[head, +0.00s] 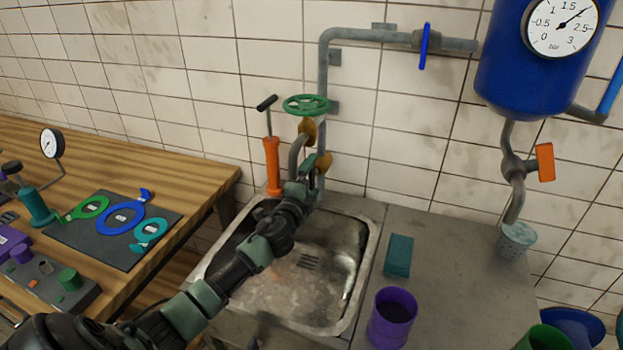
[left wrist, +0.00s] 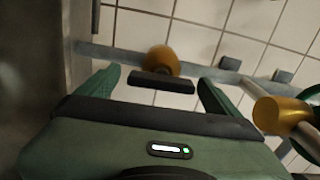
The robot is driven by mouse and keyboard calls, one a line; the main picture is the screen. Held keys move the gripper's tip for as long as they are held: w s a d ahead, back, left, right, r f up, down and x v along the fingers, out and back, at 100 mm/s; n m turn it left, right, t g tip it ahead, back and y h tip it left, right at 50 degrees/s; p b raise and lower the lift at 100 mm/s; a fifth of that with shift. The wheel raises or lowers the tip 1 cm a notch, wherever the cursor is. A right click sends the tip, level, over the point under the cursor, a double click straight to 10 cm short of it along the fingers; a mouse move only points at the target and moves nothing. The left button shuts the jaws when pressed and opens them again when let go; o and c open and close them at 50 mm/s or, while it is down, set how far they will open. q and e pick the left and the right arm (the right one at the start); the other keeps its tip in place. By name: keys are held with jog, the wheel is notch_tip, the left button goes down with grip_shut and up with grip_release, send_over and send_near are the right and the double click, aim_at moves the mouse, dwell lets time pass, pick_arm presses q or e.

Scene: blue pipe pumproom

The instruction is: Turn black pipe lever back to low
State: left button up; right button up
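In the left wrist view a short black lever (left wrist: 161,83) lies level in front of a round brass valve body (left wrist: 161,60) on the grey pipe. My left gripper (left wrist: 160,88) is open, with one green finger on each side of the lever and gaps at both ends. In the head view my left gripper (head: 312,172) reaches over the sink to the lower brass valve (head: 324,163). The black lever cannot be made out there, behind or among the fingers. My right gripper is in neither view.
A green handwheel (head: 306,104) and an upper brass fitting (head: 308,128) sit above my gripper. An orange pump (head: 271,165) with a black T-handle stands left of it. The metal sink (head: 345,310) lies below. A purple cup (head: 391,318) stands on the counter.

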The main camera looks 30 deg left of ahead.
pick_arm(q)
jog(key=v, duration=0.7)
jog(key=shift+s+d+b, duration=0.15)
jog(key=shift+s+b, duration=0.25)
dwell(0.4)
